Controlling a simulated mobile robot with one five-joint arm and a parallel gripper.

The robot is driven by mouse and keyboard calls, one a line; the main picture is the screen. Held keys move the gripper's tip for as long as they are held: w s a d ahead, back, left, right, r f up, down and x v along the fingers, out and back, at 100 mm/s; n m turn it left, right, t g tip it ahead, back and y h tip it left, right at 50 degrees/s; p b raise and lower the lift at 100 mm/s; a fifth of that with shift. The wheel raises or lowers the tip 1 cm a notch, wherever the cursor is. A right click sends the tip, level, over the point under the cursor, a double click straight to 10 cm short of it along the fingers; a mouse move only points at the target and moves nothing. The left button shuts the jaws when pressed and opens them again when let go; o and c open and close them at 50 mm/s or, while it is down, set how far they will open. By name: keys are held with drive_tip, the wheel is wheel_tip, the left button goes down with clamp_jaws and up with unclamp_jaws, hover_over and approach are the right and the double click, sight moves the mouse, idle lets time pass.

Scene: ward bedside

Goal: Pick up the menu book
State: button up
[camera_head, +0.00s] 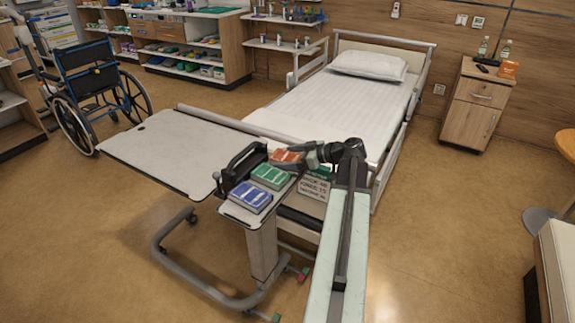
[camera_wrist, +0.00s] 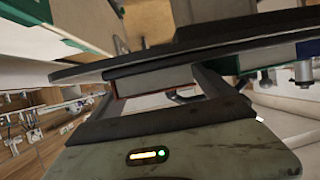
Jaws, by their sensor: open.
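Three books lie on the small side section of the overbed table: a blue one (camera_head: 250,194), a green one (camera_head: 271,176) and an orange-red one (camera_head: 284,157). Their cover text is too small to read, so I cannot tell by title which is the menu book. My gripper (camera_head: 308,156) is open at the right side of the orange-red book and partly covers it. In the wrist view, a pale page block with a reddish-brown edge (camera_wrist: 152,82) shows between my open fingers (camera_wrist: 158,92). I cannot tell whether the fingers touch it.
A black handled holder (camera_head: 240,168) stands left of the books. A lettered pale box (camera_head: 313,188) sits below my gripper. The large overbed tabletop (camera_head: 165,150) is clear. The bed (camera_head: 325,110) lies behind, a wheelchair (camera_head: 95,85) at left, a bedside cabinet (camera_head: 474,110) at right.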

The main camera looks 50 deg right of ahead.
sight(288, 157)
drive_tip(key=shift+c, duration=0.3)
drive_tip(key=shift+r, duration=0.1)
drive_tip(key=c, duration=1.6)
wheel_tip(288, 157, up, 10)
drive_tip(key=p, duration=1)
